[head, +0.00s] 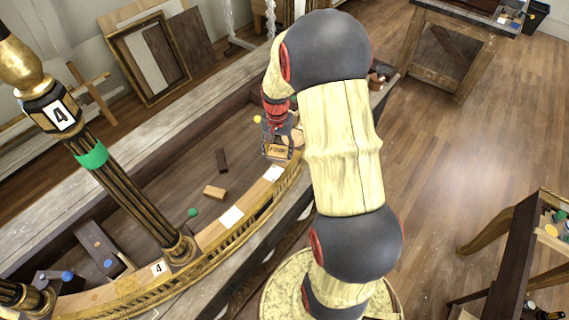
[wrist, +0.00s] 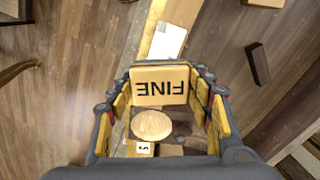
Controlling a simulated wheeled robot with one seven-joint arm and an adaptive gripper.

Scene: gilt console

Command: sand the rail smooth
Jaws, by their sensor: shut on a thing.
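The rail (head: 205,238) is a curved strip with pale bare wood on top and a gilt, slotted side, running from lower left to the middle. White patches (head: 232,217) lie on it; one white patch (wrist: 168,40) also shows in the wrist view. My gripper (head: 280,143) is at the rail's far end, shut on a sanding block (wrist: 160,86) marked FINE. The block also shows in the head view (head: 279,152), low over the rail; I cannot tell whether it touches. A round pale wood disc (wrist: 152,124) and a 5 label (wrist: 144,148) lie beneath the gripper.
A black and gilt leg (head: 125,180) with a green band stands on the rail beside a 4 label. A small wood block (head: 214,192), a dark block (head: 222,160) and a green disc lie on the bench. Frames (head: 150,55) lean behind.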

